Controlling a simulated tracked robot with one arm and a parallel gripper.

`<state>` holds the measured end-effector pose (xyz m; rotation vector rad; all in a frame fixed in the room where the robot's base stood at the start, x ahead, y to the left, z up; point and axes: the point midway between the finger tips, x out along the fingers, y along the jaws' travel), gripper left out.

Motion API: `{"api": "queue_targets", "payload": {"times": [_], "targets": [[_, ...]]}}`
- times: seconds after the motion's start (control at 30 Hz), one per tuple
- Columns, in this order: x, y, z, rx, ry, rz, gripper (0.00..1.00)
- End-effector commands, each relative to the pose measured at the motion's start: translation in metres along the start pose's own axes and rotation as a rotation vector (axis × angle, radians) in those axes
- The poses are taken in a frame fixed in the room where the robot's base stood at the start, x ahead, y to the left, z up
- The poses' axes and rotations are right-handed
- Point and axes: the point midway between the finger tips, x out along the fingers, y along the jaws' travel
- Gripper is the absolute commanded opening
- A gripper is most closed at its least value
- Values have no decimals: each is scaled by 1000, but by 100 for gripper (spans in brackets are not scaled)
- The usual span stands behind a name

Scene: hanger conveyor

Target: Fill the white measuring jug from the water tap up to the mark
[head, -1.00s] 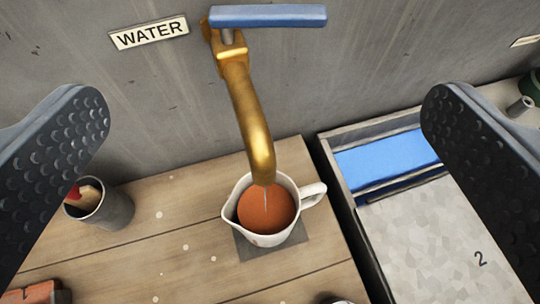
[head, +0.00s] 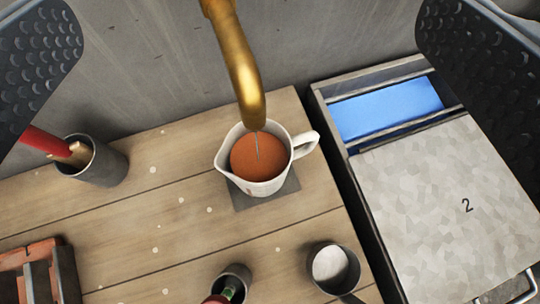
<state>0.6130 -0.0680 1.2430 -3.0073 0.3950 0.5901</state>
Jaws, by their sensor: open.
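The white measuring jug (head: 284,182) stands upright on a dark square pad (head: 281,196) on the wooden bench, its handle to the right. Its inside shows reddish-brown, and I cannot make out a clear water level. The brass water tap (head: 241,62) hangs over it, and a thin stream runs from the spout into the jug. The tap's lever is out of view. My gripper (head: 250,70) is open, with one dark studded finger at the upper left and one at the upper right. It holds nothing, and the jug and tap appear between the fingers.
A grey cup (head: 105,165) with red-handled tools stands left. A reddish block-like object (head: 30,268) lies lower left. A small pan with white contents (head: 332,267) and a dark cup (head: 232,281) sit at the front. Right is a case with a blue compartment (head: 385,108) and a panel marked 2 (head: 440,200).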

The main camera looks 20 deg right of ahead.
Motion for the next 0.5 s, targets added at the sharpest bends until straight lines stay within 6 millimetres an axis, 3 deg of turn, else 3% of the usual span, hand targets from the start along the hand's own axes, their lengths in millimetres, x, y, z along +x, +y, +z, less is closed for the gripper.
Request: {"api": "queue_targets", "payload": {"times": [0.2,0.5], "targets": [[0,0,0,0,0,0,97],[3,12,-8,2,-126,15,14]]}}
